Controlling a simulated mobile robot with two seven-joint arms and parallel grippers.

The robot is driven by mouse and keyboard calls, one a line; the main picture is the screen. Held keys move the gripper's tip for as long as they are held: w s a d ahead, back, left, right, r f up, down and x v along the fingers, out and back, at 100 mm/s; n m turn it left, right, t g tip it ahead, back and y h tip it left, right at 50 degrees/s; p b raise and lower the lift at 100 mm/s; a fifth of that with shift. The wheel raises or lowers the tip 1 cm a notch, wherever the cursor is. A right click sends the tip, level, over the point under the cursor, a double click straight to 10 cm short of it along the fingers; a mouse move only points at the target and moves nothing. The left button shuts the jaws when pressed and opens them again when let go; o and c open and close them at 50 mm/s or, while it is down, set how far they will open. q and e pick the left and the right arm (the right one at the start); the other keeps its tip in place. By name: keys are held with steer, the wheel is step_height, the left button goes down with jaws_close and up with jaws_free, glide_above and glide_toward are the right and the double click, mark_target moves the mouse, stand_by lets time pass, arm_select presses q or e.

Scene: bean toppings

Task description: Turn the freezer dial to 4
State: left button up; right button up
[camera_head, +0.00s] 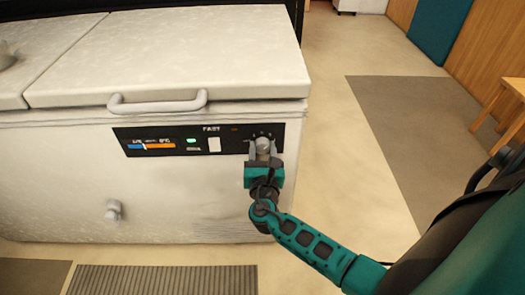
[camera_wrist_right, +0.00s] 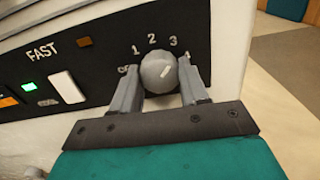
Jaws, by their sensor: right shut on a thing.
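The freezer dial (camera_wrist_right: 156,73) is a round grey knob on the black control panel (camera_head: 220,139) at the freezer's front. My right gripper (camera_head: 263,148) has its two fingers on either side of the dial and is shut on it. In the right wrist view the gripper (camera_wrist_right: 160,80) covers the dial's left and right sides. The dial's white mark slants up and to the right, on the side of the 3. The marks OFF, 1, 2 and 3 show around it. My left gripper is not in view.
The white chest freezer (camera_head: 60,190) has a closed lid (camera_head: 180,50) with a handle (camera_head: 158,104). The panel also has a white switch (camera_wrist_right: 67,87) under FAST and a green light (camera_wrist_right: 29,86). Open floor (camera_head: 345,150) lies to the right. A wooden table (camera_head: 505,105) stands far right.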

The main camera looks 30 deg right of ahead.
steer(key=m+b, duration=0.2)
steer(key=m, duration=0.2)
steer(key=shift+f+b, duration=0.1)
steer(key=shift+b, duration=0.3)
steer(key=shift+m+b, duration=0.85)
steer(key=shift+m, duration=0.85)
steer(key=shift+r, duration=0.2)
steer(key=shift+w, duration=0.1)
steer(key=o, duration=1)
steer(key=shift+o, duration=0.2)
steer(key=shift+f, duration=0.1)
